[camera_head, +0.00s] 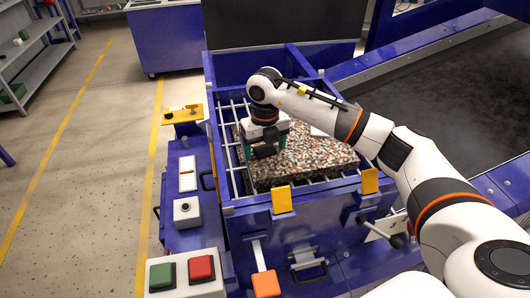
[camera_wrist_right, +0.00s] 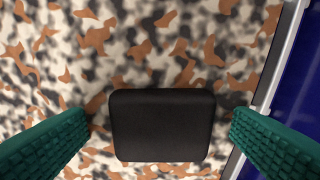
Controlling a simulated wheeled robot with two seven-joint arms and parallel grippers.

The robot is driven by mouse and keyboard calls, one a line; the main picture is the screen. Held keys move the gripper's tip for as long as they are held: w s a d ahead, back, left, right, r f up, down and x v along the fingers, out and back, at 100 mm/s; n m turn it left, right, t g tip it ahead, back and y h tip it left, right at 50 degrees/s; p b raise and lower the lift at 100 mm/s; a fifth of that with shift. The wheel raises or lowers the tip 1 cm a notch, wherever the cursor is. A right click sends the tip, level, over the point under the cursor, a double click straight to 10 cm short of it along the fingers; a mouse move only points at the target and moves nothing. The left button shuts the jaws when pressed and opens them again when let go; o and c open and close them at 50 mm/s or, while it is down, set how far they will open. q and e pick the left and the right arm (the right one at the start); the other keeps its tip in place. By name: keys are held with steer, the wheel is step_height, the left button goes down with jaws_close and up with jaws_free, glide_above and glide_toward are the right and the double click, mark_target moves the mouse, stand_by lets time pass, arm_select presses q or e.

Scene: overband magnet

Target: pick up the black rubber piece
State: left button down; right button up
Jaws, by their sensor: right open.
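The black rubber piece (camera_wrist_right: 162,125) is a dark block with rounded corners in the right wrist view. It lies on a speckled brown, black and white surface (camera_wrist_right: 150,50). My right gripper (camera_head: 266,150) is open, pointing down over the speckled bed in the head view. In the right wrist view its two green fingers stand left and right of the black piece, with a gap on each side. In the head view a dark shape shows at the gripper, but I cannot tell whether it is the piece. My left gripper is not in view.
The speckled bed (camera_head: 318,160) lies in a blue frame with a metal grid (camera_head: 231,150). Yellow tabs (camera_head: 282,199) stand at its front edge. A box with green and red buttons (camera_head: 185,273) is at the front left. A dark conveyor belt (camera_head: 440,85) runs at the right.

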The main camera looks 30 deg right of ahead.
steer(key=c, duration=1.1)
steer(key=shift+r, duration=0.1)
